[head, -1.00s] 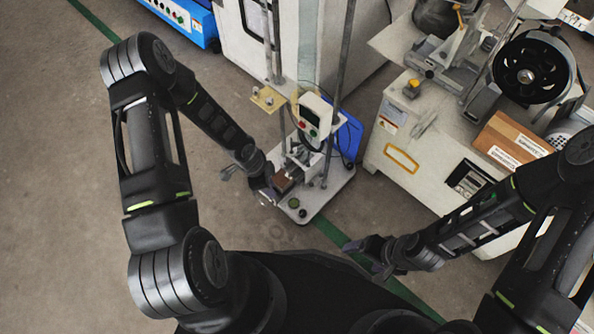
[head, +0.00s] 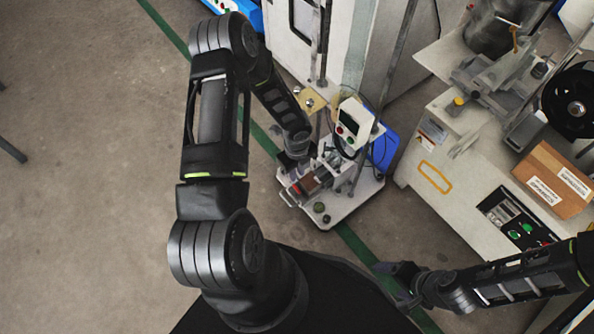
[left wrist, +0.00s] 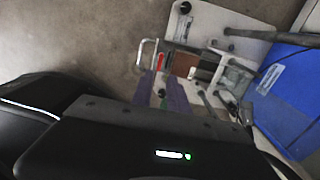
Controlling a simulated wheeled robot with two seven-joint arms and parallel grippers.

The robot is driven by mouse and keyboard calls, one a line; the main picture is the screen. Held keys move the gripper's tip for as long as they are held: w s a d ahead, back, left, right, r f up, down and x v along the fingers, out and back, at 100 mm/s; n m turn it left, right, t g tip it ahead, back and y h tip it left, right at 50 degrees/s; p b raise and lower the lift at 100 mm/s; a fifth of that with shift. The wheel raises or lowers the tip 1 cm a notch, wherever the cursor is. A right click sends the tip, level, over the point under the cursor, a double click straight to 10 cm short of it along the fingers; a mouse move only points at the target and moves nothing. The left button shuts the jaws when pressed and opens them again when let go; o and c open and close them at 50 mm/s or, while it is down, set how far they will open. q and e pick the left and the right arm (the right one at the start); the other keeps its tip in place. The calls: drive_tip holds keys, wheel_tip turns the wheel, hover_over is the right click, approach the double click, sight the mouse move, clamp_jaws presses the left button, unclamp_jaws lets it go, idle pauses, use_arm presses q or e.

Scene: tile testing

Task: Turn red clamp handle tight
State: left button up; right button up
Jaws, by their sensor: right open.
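The tile tester stands on a white base plate (head: 345,205) on the floor, with a brown block (head: 310,182) in its clamp. In the left wrist view a small red part (left wrist: 192,72), apparently the clamp handle, shows beside the brown block (left wrist: 183,63). A silver U-shaped handle (left wrist: 147,50) sticks out at the left. My left gripper (head: 298,168) is over the clamp's left side. Its two purple fingers (left wrist: 163,91) are slightly apart, close to the red part; contact cannot be told. My right gripper (head: 402,285) is open and empty, low and right of the tester.
Upright posts (head: 388,95) and a white control box (head: 352,122) rise behind the clamp. A blue panel (head: 385,150) is right of it. A large machine with a cardboard box (head: 553,180) stands at the right.

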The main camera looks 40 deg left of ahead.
sight(297, 188)
use_arm(q)
wheel_tip(297, 188, down, 10)
drive_tip(key=b, duration=0.7)
drive_tip(key=shift+r+b, duration=0.1)
drive_tip(key=shift+b, duration=0.25)
use_arm(e)
wheel_tip(297, 188, down, 8)
drive_tip(key=w+d, duration=0.1)
drive_tip(key=w, duration=0.1)
drive_tip(key=shift+d+t, duration=0.15)
drive_tip(key=shift+t, duration=0.15)
use_arm(q)
drive_tip(key=shift+c, duration=0.6)
use_arm(e)
drive_tip(key=shift+f, duration=0.1)
use_arm(q)
clamp_jaws()
